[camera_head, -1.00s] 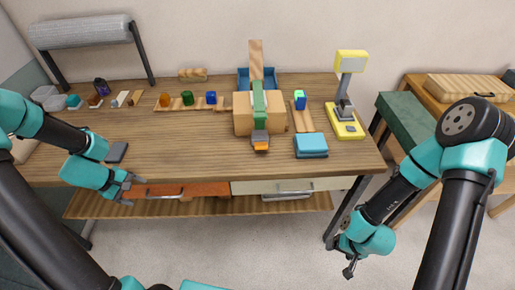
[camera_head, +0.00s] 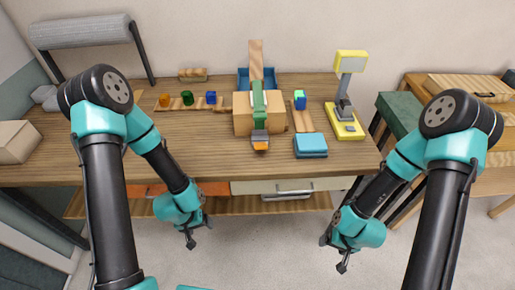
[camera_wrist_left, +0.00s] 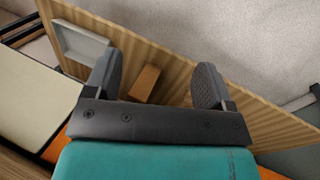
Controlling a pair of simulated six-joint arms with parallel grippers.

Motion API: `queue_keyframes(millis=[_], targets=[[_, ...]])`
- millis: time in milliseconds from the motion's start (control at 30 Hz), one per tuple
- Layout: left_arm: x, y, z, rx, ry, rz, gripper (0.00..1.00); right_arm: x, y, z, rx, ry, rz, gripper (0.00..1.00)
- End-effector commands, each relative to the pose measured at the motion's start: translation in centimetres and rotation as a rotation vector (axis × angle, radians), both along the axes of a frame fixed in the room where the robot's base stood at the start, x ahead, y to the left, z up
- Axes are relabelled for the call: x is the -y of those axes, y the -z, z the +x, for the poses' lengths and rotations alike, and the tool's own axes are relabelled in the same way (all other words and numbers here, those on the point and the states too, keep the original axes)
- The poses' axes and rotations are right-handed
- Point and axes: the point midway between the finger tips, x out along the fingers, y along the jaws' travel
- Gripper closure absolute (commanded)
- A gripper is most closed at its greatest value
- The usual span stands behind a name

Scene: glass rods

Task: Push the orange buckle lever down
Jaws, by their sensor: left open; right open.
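The orange buckle lever (camera_head: 260,145) sticks out at the front of a grey buckle (camera_head: 260,135). The buckle is on a green strap (camera_head: 259,100) over a cardboard-coloured box (camera_head: 243,113) on the table. My left gripper (camera_head: 198,236) is open and empty in front of the table's front edge, below and left of the lever. In the left wrist view its two fingers (camera_wrist_left: 160,85) are apart with nothing held between them. My right gripper (camera_head: 333,255) is open and empty, low in front of the table's right end.
The wooden table (camera_head: 190,150) has free room left of the box. Coloured pieces stand on a strip (camera_head: 187,103). Drawers and a lower shelf (camera_head: 270,207) are under the tabletop.

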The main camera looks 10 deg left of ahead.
Motion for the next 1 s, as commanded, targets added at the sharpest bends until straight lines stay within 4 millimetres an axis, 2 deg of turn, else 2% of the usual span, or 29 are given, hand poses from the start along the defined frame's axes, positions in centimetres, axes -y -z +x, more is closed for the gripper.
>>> queue_keyframes(millis=[100, 267, 567, 767, 1000], targets=[[1.9, 0.6, -0.6, 0.018, 0.067, -0.004, 0.23, 0.0, 0.0, 0.0, 0.0, 0.0, 0.0, 0.23], [3.8, 1.1, -1.1, 0.045, 0.133, -0.01, 0.23, 0.0, 0.0, 0.0, 0.0, -0.001, 0.0, 0.23], [5.8, -1.2, 2.4, 0.182, 0.114, 0.058, 0.23, 0.0, 0.0, 0.0, 0.0, 0.0, 0.0, 0.23], [8.1, -3.8, 5.2, 0.315, 0.1, 0.122, 0.23, 0.0, 0.0, 0.0, 0.0, 0.0, 0.0, 0.23], [12.4, -9.2, 8.9, 0.552, 0.07, 0.237, 0.23, 0.0, 0.0, 0.0, 0.0, 0.0, 0.0, 0.23]])
